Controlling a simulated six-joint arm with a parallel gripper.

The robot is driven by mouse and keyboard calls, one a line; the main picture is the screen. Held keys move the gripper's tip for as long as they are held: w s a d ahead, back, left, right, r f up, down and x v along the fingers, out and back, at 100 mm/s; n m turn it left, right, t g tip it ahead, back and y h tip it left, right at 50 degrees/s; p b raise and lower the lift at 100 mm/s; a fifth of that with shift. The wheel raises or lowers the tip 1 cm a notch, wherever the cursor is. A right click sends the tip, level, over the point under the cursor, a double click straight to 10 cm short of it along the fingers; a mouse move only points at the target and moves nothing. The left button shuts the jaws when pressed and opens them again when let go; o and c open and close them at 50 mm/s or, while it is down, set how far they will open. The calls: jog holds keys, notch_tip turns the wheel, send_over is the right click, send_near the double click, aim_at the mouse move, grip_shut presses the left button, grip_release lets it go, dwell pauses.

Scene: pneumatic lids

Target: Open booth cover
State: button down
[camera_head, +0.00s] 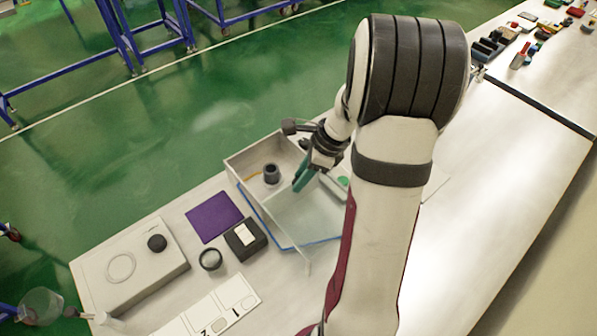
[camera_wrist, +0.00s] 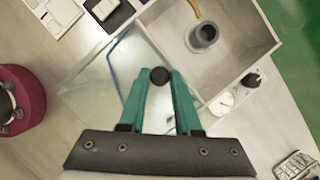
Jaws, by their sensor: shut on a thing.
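The booth is an open-topped grey box (camera_head: 240,167) beside my arm in the head view; its inner walls also show in the wrist view (camera_wrist: 245,25). A clear cover (camera_head: 300,222) with a blue line near its edge lies over the near part; it also shows in the wrist view (camera_wrist: 88,88). The booth's far part is uncovered, with a dark grey cylinder (camera_wrist: 203,36) inside. My gripper (camera_wrist: 159,80), with green fingers, is shut on a round black knob (camera_wrist: 159,75). In the head view my gripper (camera_head: 300,178) is above the booth. My arm hides the booth's right side.
A purple mat (camera_head: 214,217), a black box with a white top (camera_head: 245,238), a round dark-rimmed jar (camera_head: 210,259) and a grey unit with a black knob (camera_head: 135,265) stand left of the booth. A dial (camera_wrist: 222,103) and a black knob (camera_wrist: 251,80) sit beside the booth wall.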

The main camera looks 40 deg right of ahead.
jog(key=c, duration=0.6)
grip_release()
jog(key=shift+r, duration=0.1)
jog(key=v, duration=1.5)
jog(key=shift+r, duration=0.35)
